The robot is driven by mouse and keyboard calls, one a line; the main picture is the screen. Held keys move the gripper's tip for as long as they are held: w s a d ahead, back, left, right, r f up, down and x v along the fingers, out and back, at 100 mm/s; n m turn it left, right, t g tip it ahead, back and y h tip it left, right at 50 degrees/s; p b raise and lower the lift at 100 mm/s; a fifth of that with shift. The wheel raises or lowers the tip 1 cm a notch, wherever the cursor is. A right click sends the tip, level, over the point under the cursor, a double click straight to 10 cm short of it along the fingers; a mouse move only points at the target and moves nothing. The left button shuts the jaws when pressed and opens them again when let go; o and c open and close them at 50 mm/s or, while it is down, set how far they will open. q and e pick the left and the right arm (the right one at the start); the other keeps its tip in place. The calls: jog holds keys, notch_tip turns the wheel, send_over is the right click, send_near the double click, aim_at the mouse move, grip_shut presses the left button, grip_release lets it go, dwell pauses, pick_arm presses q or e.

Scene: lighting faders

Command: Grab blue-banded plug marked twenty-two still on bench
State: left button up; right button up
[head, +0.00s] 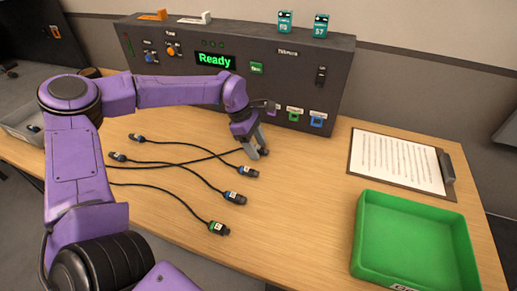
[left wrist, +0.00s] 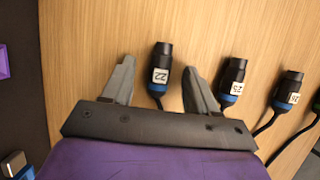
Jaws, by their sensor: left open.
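The plug marked 22 (left wrist: 160,74) lies on the bench in the left wrist view, with a black tip, a white label and a blue band partly showing at its cable end. My left gripper (left wrist: 158,66) is open, with one finger on each side of this plug and visible gaps between. In the head view my left gripper (head: 257,148) is low over the bench, in front of the panel. The dark end of a plug (head: 264,152) shows beside its fingers; the rest is hidden. My right gripper is not in view.
A blue-banded plug marked 23 (left wrist: 233,76) lies close right of the gripper, with another blue-banded plug (left wrist: 290,88) beyond. A green-banded plug (head: 218,228) lies nearer. The dark panel (head: 210,85) reads "Ready". A clipboard (head: 397,162) and green tray (head: 415,240) lie right.

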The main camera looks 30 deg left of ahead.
pick_arm(q)
grip_shut()
jog(key=shift+r, duration=0.1)
